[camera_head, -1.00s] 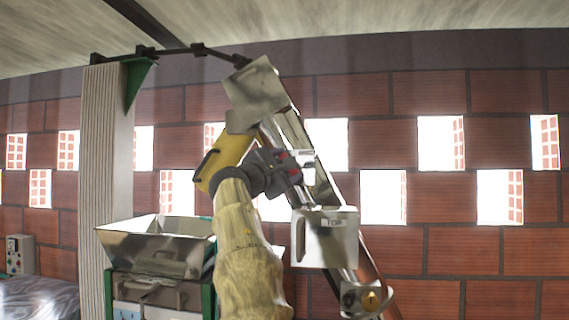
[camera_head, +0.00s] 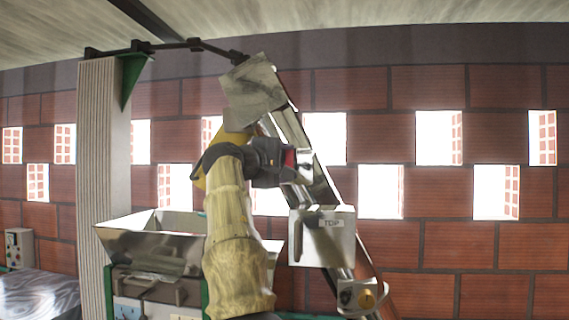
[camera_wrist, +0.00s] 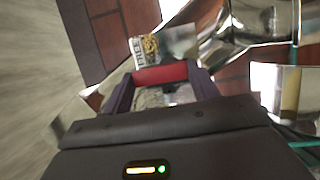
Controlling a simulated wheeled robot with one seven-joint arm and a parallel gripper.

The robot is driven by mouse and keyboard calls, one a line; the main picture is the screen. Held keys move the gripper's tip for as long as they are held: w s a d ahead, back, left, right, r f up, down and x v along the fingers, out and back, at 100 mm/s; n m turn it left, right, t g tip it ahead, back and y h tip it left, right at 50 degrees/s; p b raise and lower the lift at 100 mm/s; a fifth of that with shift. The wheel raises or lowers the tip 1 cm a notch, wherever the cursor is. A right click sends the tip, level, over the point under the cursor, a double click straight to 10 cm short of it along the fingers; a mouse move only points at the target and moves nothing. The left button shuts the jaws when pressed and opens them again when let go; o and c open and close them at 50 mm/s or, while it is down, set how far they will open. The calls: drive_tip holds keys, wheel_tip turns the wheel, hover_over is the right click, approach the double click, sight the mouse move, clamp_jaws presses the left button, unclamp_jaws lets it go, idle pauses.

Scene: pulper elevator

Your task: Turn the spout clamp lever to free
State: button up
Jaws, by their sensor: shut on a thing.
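The red grip of the spout clamp lever (camera_wrist: 160,75) lies across the space between my two fingers in the wrist view. A bit of red also shows at the gripper's end in the head view (camera_head: 289,158). My gripper (camera_wrist: 160,90) is shut on this lever. In the head view my gripper (camera_head: 288,168) is at the left side of the sloping metal elevator tube (camera_head: 324,186). A small plate with lettering that looks like FREE (camera_wrist: 147,51) is just beyond the red grip. The clamp itself is mostly hidden by my gripper and wrist.
A metal box (camera_head: 322,237) on the tube stands below and right of my gripper. A metal hopper (camera_head: 150,246) is at lower left, by a ribbed pillar (camera_head: 97,170). A brick wall (camera_head: 430,250) with bright openings stands behind.

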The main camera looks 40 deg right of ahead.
drive_tip(key=o, duration=1)
drive_tip(key=shift+s+a+f+b, duration=0.15)
drive_tip(key=shift+a+b, duration=0.25)
drive_tip(key=shift+a, duration=0.2)
drive_tip(key=b+v, duration=0.5)
drive_tip(key=v, duration=1.1)
drive_tip(key=shift+r, duration=0.2)
